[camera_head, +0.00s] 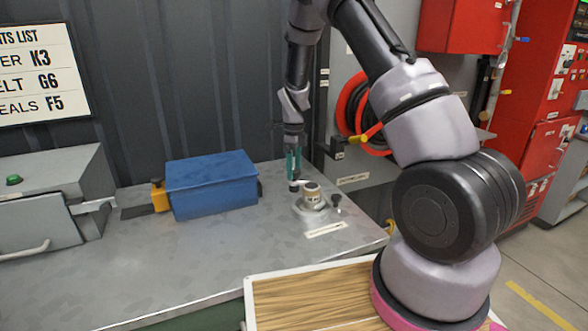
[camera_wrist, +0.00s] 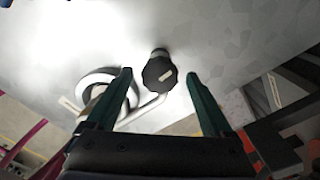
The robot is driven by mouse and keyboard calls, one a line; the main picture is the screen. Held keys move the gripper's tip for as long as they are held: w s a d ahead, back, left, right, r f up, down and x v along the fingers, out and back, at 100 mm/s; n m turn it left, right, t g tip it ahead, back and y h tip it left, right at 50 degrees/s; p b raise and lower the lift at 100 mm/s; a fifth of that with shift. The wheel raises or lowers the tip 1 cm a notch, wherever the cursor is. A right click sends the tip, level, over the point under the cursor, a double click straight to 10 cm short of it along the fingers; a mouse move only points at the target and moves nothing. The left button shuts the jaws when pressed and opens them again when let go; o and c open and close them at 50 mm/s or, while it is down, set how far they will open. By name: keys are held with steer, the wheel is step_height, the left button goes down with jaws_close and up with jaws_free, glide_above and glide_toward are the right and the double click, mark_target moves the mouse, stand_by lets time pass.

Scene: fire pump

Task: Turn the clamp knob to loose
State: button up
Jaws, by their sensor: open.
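The clamp knob (camera_wrist: 160,75) is black and lobed, with a pale mark on its face. In the wrist view it lies between and slightly beyond my open fingertips, with space on both sides. My gripper (camera_wrist: 160,83) has two teal fingers and holds nothing. In the head view my gripper (camera_head: 293,180) points down at the bench, just left of a small fixture (camera_head: 311,196) with a round, pale-topped body. A pale ring (camera_wrist: 97,88) and a bent light rod sit left of the knob in the wrist view. My fingers partly hide the knob's surroundings in the head view.
A blue box (camera_head: 212,183) stands on the grey bench (camera_head: 150,255) left of the fixture. A second dark knob (camera_head: 336,201) stands right of the fixture. A red hose (camera_head: 350,105) hangs behind. The bench front is clear.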

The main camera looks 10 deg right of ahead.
steer(key=shift+f, duration=0.25)
steer(key=c, duration=1.4)
steer(key=shift+o, duration=0.2)
